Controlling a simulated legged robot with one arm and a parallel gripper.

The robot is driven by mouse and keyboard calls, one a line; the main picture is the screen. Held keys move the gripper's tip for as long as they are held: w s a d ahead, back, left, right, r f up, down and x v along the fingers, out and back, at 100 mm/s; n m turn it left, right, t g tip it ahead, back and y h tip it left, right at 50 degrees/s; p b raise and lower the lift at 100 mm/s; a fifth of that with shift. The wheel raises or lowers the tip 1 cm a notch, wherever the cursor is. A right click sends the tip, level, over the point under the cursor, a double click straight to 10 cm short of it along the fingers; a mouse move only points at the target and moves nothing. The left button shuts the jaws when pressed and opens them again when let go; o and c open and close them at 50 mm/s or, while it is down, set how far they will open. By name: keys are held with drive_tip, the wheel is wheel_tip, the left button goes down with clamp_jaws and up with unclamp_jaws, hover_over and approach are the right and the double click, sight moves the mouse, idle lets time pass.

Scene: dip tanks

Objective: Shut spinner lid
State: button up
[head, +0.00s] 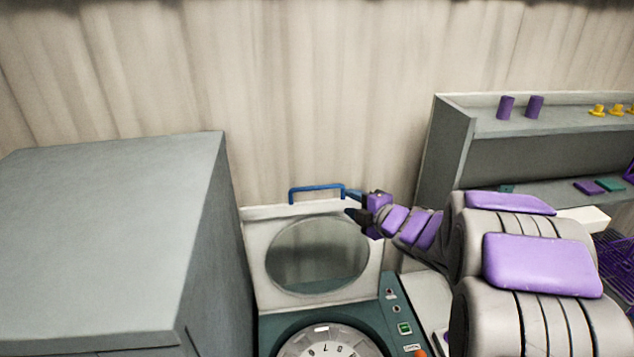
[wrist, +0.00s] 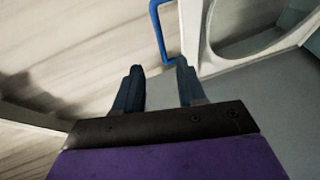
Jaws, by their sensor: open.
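The spinner lid (head: 257,222) stands raised at the back of the spinner in the head view, a pale square panel with a round window. It also shows at the upper right of the wrist view (wrist: 195,30). A blue handle (head: 318,187) runs along the lid's top edge and also shows in the wrist view (wrist: 157,30). The spinner (head: 268,325) is green with a dial-like drum. My gripper (head: 351,203) is by the right end of the handle. In the wrist view, its dark fingers (wrist: 158,82) are apart, with the handle's end close to the right fingertip; whether they touch is unclear.
A large grey cabinet (head: 110,235) stands left of the spinner. A grey shelf unit (head: 455,140) with purple cups (head: 506,107) stands at the right. A control panel (head: 402,322) with buttons runs along the spinner's right side. A curtain-like wall is behind.

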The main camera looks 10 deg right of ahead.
approach(320, 189)
drive_tip(key=w+a, duration=0.1)
drive_tip(key=a, duration=0.2)
drive_tip(key=w, duration=0.2)
drive_tip(key=w+f+p, duration=0.1)
drive_tip(key=w, duration=0.1)
drive_tip(key=w+f, duration=0.1)
drive_tip(key=w, duration=0.2)
drive_tip(key=shift+a+p, duration=0.2)
drive_tip(key=shift+p, duration=0.2)
drive_tip(key=w+a, duration=0.1)
drive_tip(key=w+a+f, duration=0.1)
drive_tip(key=shift+w+a+p, duration=0.25)
drive_tip(key=shift+w+p, duration=0.05)
drive_tip(key=shift+w+a, duration=0.35)
drive_tip(key=shift+a, duration=0.05)
drive_tip(key=shift+d, duration=0.75)
drive_tip(key=shift+c, duration=0.3)
drive_tip(key=shift+d, duration=0.1)
drive_tip(key=c, duration=0.3)
drive_tip(key=shift+a, duration=0.35)
clamp_jaws()
